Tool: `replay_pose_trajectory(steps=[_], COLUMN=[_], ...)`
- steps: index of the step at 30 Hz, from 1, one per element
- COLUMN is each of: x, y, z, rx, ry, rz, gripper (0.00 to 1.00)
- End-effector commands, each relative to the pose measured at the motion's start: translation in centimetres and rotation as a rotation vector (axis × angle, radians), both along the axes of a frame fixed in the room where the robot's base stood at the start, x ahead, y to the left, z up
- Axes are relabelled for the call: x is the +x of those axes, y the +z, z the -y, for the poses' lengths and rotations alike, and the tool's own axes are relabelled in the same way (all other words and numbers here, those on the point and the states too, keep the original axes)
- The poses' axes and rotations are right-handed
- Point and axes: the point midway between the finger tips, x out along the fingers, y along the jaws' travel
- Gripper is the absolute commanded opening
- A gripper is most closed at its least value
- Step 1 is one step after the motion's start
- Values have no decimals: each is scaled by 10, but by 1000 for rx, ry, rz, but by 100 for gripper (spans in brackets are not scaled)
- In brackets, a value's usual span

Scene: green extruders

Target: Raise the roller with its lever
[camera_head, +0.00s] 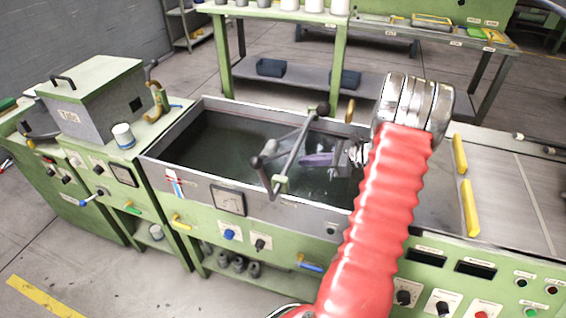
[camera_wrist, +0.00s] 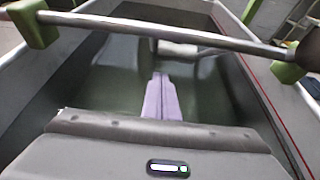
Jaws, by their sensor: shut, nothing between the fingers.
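A grey metal lever (camera_head: 296,146) with a dark ball knob (camera_head: 322,108) stands over the dark, liquid-filled tank (camera_head: 168,150), on a frame with green brackets. In the wrist view its bar (camera_wrist: 150,30) crosses the top of the picture. My gripper (camera_head: 304,160) has purple fingers, shut and empty, just right of the lever over the tank. In the wrist view the closed fingers (camera_wrist: 159,76) point at the space below the bar, apart from it. I cannot clearly make out the roller; a pale grey shape (camera_wrist: 190,49) shows in the tank beyond the fingertips.
A grey box with a handle (camera_head: 95,98) and a white cup (camera_head: 123,135) stand left of the tank. Yellow bars (camera_head: 469,207) lie on the right-hand surface. Knobs and coloured handles line the green front panel (camera_head: 200,215). A shelf bench stands behind.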

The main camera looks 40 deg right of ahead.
Motion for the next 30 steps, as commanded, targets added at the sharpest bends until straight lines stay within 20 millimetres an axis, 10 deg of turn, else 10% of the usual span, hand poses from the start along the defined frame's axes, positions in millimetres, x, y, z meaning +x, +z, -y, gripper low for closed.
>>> replay_pose_trajectory(steps=[30], x=[78], y=[-37], z=[-45], rx=[-1], ry=[-2], rz=[0], gripper=[0])
